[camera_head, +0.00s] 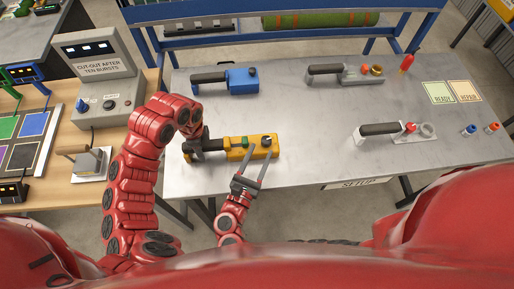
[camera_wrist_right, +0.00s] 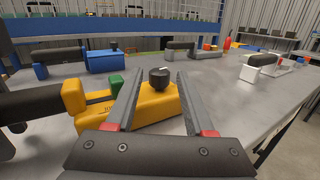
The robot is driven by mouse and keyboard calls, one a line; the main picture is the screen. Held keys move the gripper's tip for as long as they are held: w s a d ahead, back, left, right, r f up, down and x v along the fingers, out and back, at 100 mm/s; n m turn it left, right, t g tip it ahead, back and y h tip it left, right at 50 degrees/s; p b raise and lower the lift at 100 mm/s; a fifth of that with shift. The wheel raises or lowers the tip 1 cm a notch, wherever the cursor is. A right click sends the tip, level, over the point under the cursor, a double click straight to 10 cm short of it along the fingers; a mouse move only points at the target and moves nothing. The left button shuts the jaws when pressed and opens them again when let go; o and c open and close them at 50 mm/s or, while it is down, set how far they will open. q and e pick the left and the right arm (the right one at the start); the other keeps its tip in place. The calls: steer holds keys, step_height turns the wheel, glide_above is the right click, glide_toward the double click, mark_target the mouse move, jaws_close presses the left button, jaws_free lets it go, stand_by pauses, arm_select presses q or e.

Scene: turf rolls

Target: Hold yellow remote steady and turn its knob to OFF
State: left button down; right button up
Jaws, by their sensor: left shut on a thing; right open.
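The yellow remote (camera_head: 236,153) lies on the grey metal table near its front left edge. It has a black handle at its left, a green button (camera_wrist_right: 117,84) and a black knob (camera_head: 266,142) near its right end. My left gripper (camera_head: 196,148) is shut on the remote's black handle; its fingers are partly hidden. My right gripper (camera_head: 254,168) is open just in front of the remote's right end. In the right wrist view its two fingers point at the black knob (camera_wrist_right: 159,78), which shows between them. I cannot tell whether they touch it.
READY and REPAIR cards (camera_head: 451,92) lie at the right. A control box (camera_head: 97,80) stands on the wooden bench. The table's middle is clear.

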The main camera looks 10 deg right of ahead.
steer(key=w+d+r+t+y, duration=0.1)
steer(key=w+d+r, duration=0.1)
steer(key=w+d+r+n+t+y, duration=0.1)
steer(key=w+d+t, duration=0.1)
steer(key=shift+w+d+r, duration=0.3)
steer(key=shift+r, duration=0.1)
step_height(320, 180, up, 2)
steer(key=w+d+n+t+y, duration=0.2)
steer(key=n+t+y, duration=0.15)
steer(key=y, duration=0.25)
steer(key=n+g+y, duration=0.7)
steer(key=n+y, duration=0.1)
steer(key=y, duration=0.2)
glide_toward(263, 137)
steer(key=shift+w+d+f, duration=0.2)
steer(key=shift+w+f, duration=0.05)
steer(key=shift+f, duration=0.25)
steer(key=x, duration=1.1)
steer(key=shift+w+a, duration=0.25)
steer(key=shift+a, duration=0.05)
